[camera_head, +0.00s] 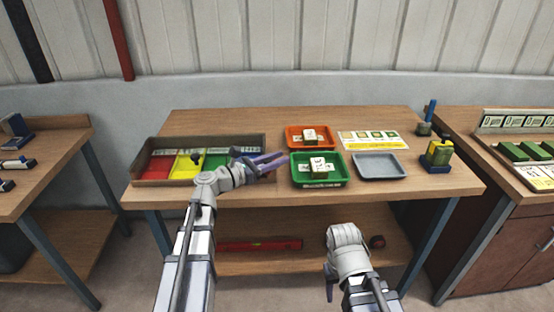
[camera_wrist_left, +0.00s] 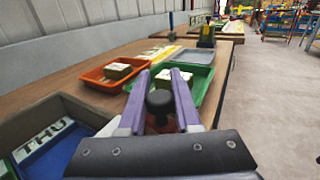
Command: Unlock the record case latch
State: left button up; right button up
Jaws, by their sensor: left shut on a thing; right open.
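The record case (camera_head: 150,183) is a wooden tray at the left of the table, with red, yellow, green and blue compartments. Its blue part, marked THU, shows at the lower left of the left wrist view (camera_wrist_left: 62,150). My left gripper (camera_head: 268,162) reaches over the case's right end. In the left wrist view its purple fingers (camera_wrist_left: 160,74) are closed around a black round knob (camera_wrist_left: 159,102), apparently the latch knob. The arm hides the latch in the head view. My right arm is low in front of the table; its gripper does not show clearly.
An orange tray (camera_head: 291,139) and a green tray (camera_head: 297,180) hold small labelled blocks. A grey tray (camera_head: 380,166), a yellow card sheet (camera_head: 374,140) and a yellow-green stamp-like object (camera_head: 438,154) are to the right. A red level (camera_head: 260,244) lies on the lower shelf.

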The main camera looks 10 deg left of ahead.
pick_arm(q)
grip_shut()
jog(key=shift+d, duration=0.1)
jog(key=shift+w+d+n+t+y, duration=0.1)
jog(key=shift+w+n+t+y, duration=0.1)
jog(key=shift+n+t+y, duration=0.7)
jog(key=shift+w+d+n+t+y, duration=0.15)
jog(key=shift+n+t+y, duration=0.45)
jog(key=shift+y, duration=0.6)
jog(key=shift+a, duration=0.1)
jog(key=o, duration=0.9)
grip_release()
jog(key=shift+c, duration=0.2)
jog(key=shift+s, duration=0.1)
